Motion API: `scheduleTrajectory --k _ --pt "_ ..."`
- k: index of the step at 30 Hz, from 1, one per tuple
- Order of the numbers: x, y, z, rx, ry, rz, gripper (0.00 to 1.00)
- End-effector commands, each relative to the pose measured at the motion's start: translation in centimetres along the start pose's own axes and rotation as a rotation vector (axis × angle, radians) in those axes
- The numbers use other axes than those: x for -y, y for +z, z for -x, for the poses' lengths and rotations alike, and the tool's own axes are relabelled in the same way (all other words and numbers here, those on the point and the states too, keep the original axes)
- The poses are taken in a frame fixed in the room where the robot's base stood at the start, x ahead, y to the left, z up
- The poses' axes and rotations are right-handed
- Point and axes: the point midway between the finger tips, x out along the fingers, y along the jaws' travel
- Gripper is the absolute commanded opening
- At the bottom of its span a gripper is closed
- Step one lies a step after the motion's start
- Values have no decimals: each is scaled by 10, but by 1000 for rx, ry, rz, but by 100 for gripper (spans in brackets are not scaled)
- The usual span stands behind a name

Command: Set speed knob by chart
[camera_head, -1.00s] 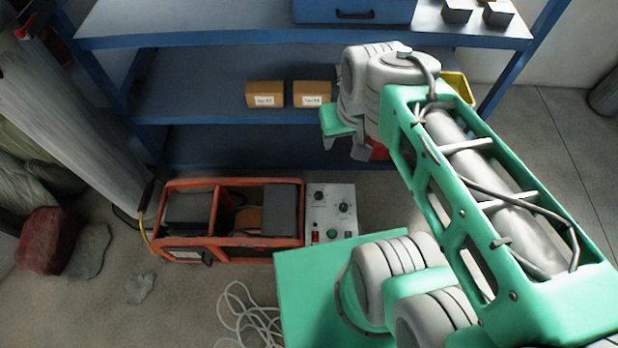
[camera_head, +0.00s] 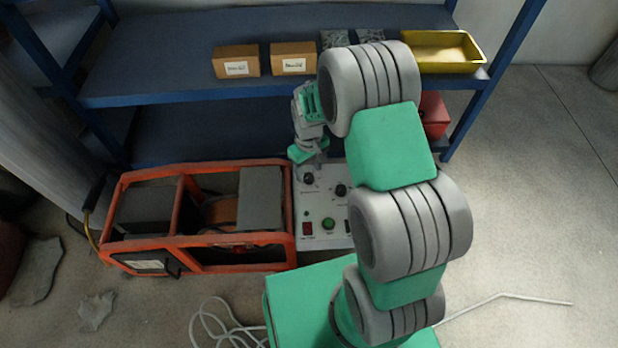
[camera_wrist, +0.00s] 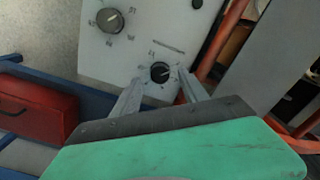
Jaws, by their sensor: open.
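The grey control panel (camera_head: 319,213) stands beside the orange-framed machine. It carries two black knobs, a left one (camera_head: 308,179) and a right one (camera_head: 341,190). My gripper (camera_head: 316,161) is over the panel's back edge, close to the left knob. In the wrist view my open gripper (camera_wrist: 160,76) has one finger on each side of the smaller knob (camera_wrist: 160,72); contact cannot be told. The larger knob (camera_wrist: 110,20), with marks around it, lies outside the fingers. The marks are too small to read. No chart can be made out.
The orange-framed machine (camera_head: 195,257) adjoins the panel on the left. The blue shelf (camera_head: 160,88) stands behind, with two cardboard boxes (camera_head: 236,62) and a yellow tray (camera_head: 437,66). A red box (camera_head: 433,115) sits at lower right. White cable (camera_head: 222,325) lies on the floor.

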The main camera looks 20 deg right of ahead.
Motion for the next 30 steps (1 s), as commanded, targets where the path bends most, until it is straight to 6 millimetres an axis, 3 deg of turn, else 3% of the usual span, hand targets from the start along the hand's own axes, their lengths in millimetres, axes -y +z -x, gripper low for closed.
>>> scheduleTrajectory --k 1,5,14,30 --pt "0 1 -13 3 -1 -1 51" --pt "0 0 -26 0 0 -1 51" --pt "0 0 -28 -1 0 -2 50" --pt "0 0 -28 0 0 -2 6"
